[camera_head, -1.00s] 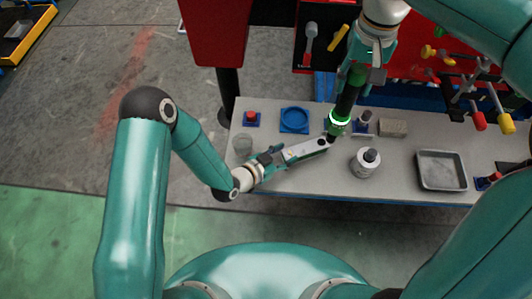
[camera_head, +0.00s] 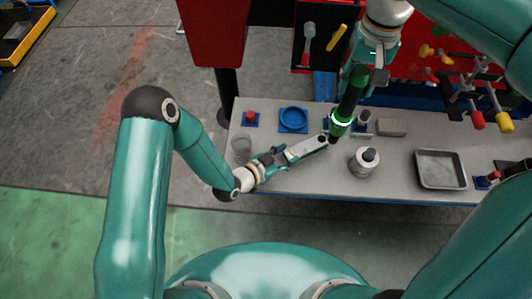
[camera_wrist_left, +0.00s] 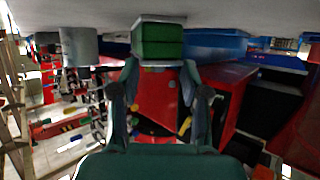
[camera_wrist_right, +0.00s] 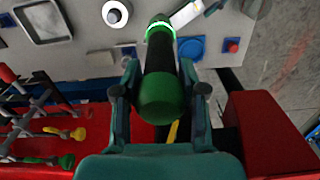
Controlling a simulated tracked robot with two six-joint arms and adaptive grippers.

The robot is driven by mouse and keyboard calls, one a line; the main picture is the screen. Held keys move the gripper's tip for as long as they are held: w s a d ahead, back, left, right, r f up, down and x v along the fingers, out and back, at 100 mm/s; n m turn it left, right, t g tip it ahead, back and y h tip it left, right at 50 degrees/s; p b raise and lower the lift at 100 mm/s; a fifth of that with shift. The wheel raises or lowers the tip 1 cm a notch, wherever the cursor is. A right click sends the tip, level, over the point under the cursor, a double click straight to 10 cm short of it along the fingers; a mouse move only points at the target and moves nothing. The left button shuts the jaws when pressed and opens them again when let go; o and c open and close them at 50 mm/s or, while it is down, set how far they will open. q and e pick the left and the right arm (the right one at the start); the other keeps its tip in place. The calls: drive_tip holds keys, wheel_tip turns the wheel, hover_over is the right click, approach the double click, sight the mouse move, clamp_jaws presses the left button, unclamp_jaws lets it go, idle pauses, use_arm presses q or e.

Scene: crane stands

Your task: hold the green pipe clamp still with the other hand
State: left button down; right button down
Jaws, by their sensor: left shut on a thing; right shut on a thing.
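The green pipe clamp shows as a pale grey bar (camera_head: 307,147) in the head view, lying low over the bench. In the left wrist view its green end (camera_wrist_left: 158,42) sits beyond the fingers. My left gripper (camera_head: 278,158) is shut on its near end. My right gripper (camera_head: 364,76) is shut on a green and black cylindrical tool (camera_head: 350,98), held steeply, with a lit ring near its lower end. The tool's black tip is at the clamp's far end; I cannot tell whether they touch. The right wrist view shows the tool's green butt (camera_wrist_right: 161,98) between the fingers.
On the bench (camera_head: 400,150) are a blue dish (camera_head: 293,119), a red-topped button block (camera_head: 250,118), a clear cup (camera_head: 241,146), a grey canister (camera_head: 364,162), a brownish block (camera_head: 391,127) and a metal tray (camera_head: 440,170). A red post (camera_head: 215,35) stands behind at the left.

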idle(0.4)
drive_tip(key=shift+d+n, duration=0.1)
drive_tip(key=shift+n, duration=0.2)
drive_tip(key=shift+r+n, duration=0.2)
drive_tip(key=shift+n, duration=0.1)
drive_tip(key=shift+w+r, duration=0.25)
drive_tip(key=shift+w+r+n, duration=0.1)
drive_tip(key=shift+w+n, duration=0.3)
drive_tip(key=shift+n, duration=0.9)
drive_tip(key=w+f, duration=0.2)
drive_tip(key=w, duration=0.1)
drive_tip(key=w+f, duration=0.1)
drive_tip(key=w, duration=0.1)
drive_tip(key=shift+f, duration=0.15)
